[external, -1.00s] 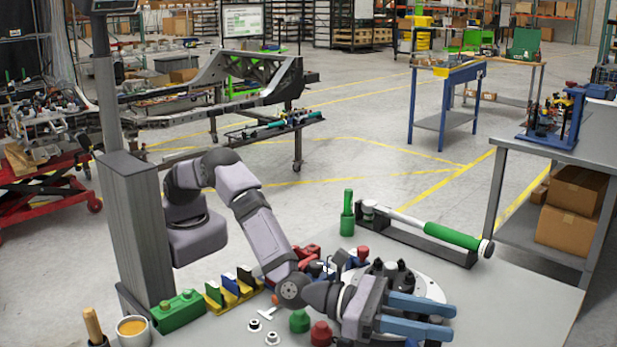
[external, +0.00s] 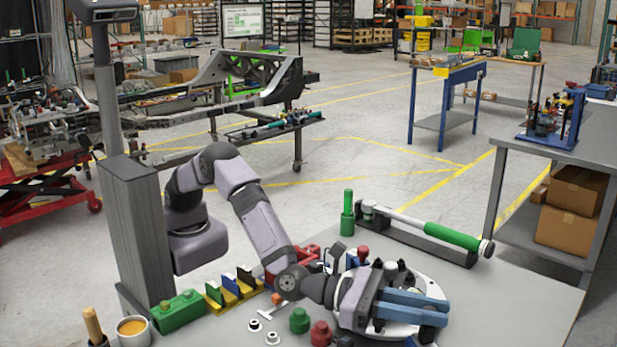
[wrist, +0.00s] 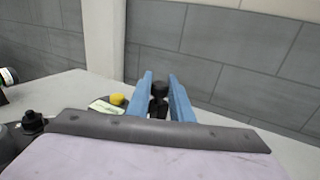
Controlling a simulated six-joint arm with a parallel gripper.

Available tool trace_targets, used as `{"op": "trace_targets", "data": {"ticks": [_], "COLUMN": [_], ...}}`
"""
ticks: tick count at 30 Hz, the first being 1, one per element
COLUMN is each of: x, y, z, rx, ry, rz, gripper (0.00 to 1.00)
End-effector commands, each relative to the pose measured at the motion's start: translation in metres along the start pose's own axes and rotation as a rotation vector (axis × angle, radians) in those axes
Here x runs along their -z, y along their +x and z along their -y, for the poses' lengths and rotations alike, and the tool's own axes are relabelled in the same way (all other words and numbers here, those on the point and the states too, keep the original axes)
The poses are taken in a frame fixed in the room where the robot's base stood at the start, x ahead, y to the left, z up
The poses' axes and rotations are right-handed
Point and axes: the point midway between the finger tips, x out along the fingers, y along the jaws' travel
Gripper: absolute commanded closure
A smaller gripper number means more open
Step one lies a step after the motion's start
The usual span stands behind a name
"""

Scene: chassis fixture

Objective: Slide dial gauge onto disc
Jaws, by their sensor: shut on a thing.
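The round pale disc (external: 432,287) lies on the grey table, partly hidden by my gripper, with dark upright posts on it. My gripper (external: 440,311) reaches over its near right side, its two blue fingers pointing right. In the wrist view my gripper (wrist: 160,80) is shut on a black part (wrist: 158,105), seemingly the dial gauge. Its dial face is not visible. In the external view a dark piece (external: 428,334) shows below the fingertips; I cannot tell whether it touches the disc.
A green cap (external: 299,320) and a red cap (external: 321,334) stand left of my gripper. A long holder with a green-handled tool (external: 450,237) lies behind. A yellow knob (wrist: 117,99) shows left of the fingers. The table's right side is clear.

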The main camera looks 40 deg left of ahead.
Motion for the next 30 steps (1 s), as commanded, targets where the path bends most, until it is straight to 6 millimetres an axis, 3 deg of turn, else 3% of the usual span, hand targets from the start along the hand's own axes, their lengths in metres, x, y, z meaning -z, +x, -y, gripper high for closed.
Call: {"op": "trace_targets", "data": {"ticks": [9,21,22,24,30], "x": [0.002,0.001,0.001,0.001,0.001], "y": [-0.020,-0.023,-0.023,-0.023,-0.023], "z": [-0.033,-0.038,-0.039,-0.038,-0.038], "rx": [-0.003,-0.006,-0.006,-0.006,-0.005], "ry": [-0.002,-0.001,-0.001,-0.001,-0.001], "rz": [0.004,-0.001,-0.001,-0.001,0.001], "gripper": [1.00,1.00,0.76,0.61,0.61]}}
